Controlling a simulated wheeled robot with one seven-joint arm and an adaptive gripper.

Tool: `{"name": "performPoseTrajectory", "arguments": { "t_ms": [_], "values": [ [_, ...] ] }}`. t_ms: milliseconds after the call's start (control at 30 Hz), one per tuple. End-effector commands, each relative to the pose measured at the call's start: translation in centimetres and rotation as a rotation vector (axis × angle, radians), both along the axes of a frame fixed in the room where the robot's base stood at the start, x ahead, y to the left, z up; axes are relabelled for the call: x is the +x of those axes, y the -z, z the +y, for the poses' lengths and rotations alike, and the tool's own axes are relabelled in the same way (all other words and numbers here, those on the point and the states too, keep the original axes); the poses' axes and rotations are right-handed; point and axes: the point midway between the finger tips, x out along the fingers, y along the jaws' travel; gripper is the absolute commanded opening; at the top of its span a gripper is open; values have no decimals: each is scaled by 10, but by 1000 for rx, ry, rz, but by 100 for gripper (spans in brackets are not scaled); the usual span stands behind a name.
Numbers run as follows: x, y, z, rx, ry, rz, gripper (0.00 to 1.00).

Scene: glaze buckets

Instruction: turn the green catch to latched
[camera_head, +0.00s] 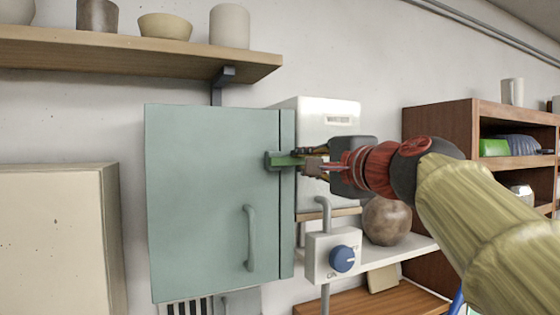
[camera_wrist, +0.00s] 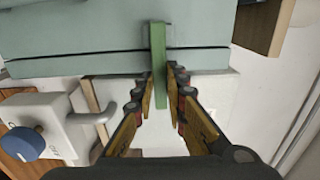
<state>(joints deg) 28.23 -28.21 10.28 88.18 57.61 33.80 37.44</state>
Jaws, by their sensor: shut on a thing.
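The green catch (camera_head: 286,161) sits at the upper right edge of the pale teal cabinet door (camera_head: 200,200). It lies level in the head view, reaching from the door across the narrow side strip. In the wrist view the green catch (camera_wrist: 159,65) is a long bar crossing the dark door seam. My gripper (camera_head: 316,167) comes from the right and is shut on the catch's free end. In the wrist view my gripper's fingertips (camera_wrist: 160,85) lie on both sides of the bar. The catch's exact latch position is hard to tell.
A grey switch box with a blue knob (camera_head: 342,259) and a conduit stand below my gripper. A white box (camera_head: 325,112) is behind it. A round brown pot (camera_head: 386,221) sits on a white shelf. A wooden shelf (camera_head: 130,55) with pots hangs above; a brown bookcase (camera_head: 440,130) stands right.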

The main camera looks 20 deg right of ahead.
Motion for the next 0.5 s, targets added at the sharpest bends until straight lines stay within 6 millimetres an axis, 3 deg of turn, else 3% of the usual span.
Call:
{"name": "performPoseTrajectory", "arguments": {
  "t_ms": [467,500],
  "values": [
    [0,1,0,16,0,2,0],
    [0,1,0,16,0,2,15]
  ]
}}
